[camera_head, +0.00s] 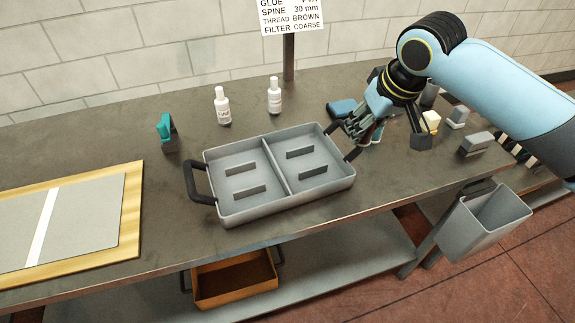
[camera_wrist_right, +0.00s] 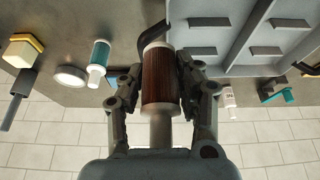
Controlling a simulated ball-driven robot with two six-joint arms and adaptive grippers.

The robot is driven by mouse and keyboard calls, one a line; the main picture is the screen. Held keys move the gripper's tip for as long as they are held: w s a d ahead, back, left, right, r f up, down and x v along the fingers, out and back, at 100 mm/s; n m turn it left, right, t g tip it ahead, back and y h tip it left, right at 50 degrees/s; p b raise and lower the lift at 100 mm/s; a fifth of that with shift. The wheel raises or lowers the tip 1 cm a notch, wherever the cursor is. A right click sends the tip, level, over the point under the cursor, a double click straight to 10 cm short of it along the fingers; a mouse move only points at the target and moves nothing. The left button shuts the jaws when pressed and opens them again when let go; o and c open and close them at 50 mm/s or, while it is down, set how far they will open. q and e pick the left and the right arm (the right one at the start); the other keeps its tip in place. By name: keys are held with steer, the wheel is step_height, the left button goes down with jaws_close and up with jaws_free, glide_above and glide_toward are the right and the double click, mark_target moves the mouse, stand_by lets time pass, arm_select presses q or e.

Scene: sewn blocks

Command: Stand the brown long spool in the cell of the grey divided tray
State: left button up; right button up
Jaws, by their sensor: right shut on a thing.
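The brown long spool (camera_wrist_right: 161,80) has dark brown thread and pale ends. In the wrist view it is held between the fingers of my right gripper (camera_wrist_right: 160,88), which is shut on it. In the head view my right gripper (camera_head: 359,126) is just beyond the right end of the grey divided tray (camera_head: 250,214), and the spool cannot be made out clearly there. The tray has a central divider, two cells with raised grey bars, and dark end handles. It also shows in the wrist view (camera_wrist_right: 238,50), at upper right. My left gripper is not in view.
Two white bottles (camera_head: 223,107) and a teal tool (camera_head: 166,128) stand behind the tray. A blue item (camera_head: 342,108) and grey blocks (camera_head: 476,144) are near my right arm. A wood-edged board (camera_head: 132,212) lies left. A grey bin (camera_head: 480,232) hangs off the front edge.

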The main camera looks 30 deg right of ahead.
step_height(320, 180, down, 2)
steer(key=w+a, duration=0.2)
steer(key=w, duration=0.1)
glide_toward(304, 161)
steer(key=shift+w+d+f, duration=0.15)
steer(key=shift+w, duration=0.35)
steer(key=shift+w+d+f, duration=0.2)
steer(key=shift+w, duration=0.3)
steer(key=shift+w+a+f, duration=0.1)
steer(key=shift+w+f, duration=0.1)
steer(key=shift+a+f, duration=0.1)
steer(key=shift+f, duration=0.1)
step_height(304, 161, down, 3)
steer(key=shift+f+p, duration=0.25)
steer(key=shift+p, duration=0.05)
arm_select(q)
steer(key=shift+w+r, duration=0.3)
arm_select(e)
steer(key=shift+f, duration=0.1)
steer(key=shift+f, duration=0.1)
steer(key=o, duration=1.1)
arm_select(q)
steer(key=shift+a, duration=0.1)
arm_select(e)
steer(key=shift+o, duration=0.2)
